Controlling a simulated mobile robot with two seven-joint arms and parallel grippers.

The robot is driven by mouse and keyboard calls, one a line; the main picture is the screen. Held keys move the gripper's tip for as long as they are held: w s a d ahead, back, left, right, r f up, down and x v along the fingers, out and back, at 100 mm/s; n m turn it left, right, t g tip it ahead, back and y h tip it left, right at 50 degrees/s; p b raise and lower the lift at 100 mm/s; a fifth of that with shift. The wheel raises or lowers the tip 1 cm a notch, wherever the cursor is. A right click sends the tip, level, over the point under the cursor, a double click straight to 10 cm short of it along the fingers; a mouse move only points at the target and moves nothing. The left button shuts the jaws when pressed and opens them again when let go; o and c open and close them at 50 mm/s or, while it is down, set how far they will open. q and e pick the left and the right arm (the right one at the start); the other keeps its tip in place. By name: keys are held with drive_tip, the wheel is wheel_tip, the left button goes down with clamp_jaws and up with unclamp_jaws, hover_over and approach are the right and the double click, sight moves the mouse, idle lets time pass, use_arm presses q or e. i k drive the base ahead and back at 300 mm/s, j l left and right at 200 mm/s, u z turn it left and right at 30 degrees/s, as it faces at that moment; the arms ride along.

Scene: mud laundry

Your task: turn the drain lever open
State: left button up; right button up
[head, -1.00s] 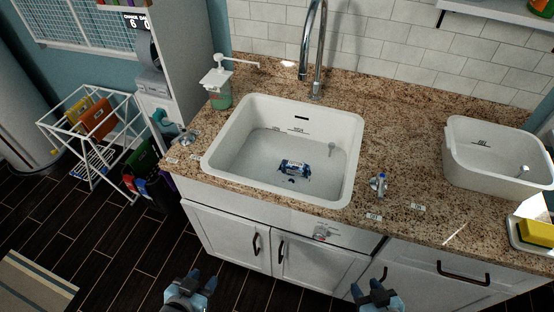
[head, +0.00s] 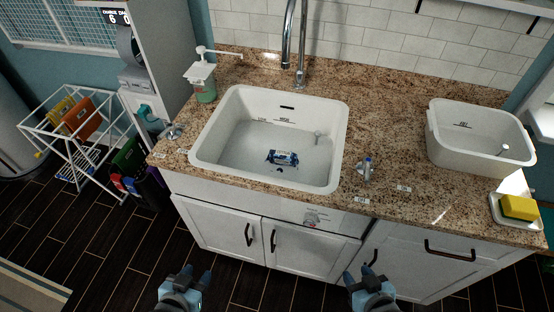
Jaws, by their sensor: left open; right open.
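A small metal fitting (head: 311,217) with a label sits on the front panel below the white sink (head: 197,160); it may be the drain lever, but it is too small to tell its position. A metal handle with a blue part (head: 366,168) stands on the counter right of the sink, and another metal handle (head: 174,131) stands left of it. Shallow water with a blue and white packet (head: 283,158) shows in the basin. My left gripper (head: 197,275) and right gripper (head: 361,275) are open and empty, in front of the cabinet, apart from all fittings.
A white tub (head: 480,140) and a yellow sponge (head: 519,207) in a dish are at the right. Cabinet handles (head: 273,241) stick out in front. A drying rack (head: 75,125) stands at left.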

sight(171, 126)
drive_tip(key=i+j+u, duration=0.1)
drive_tip(key=u, duration=1.45)
drive_tip(key=i+u, duration=0.2)
drive_tip(key=i, duration=0.25)
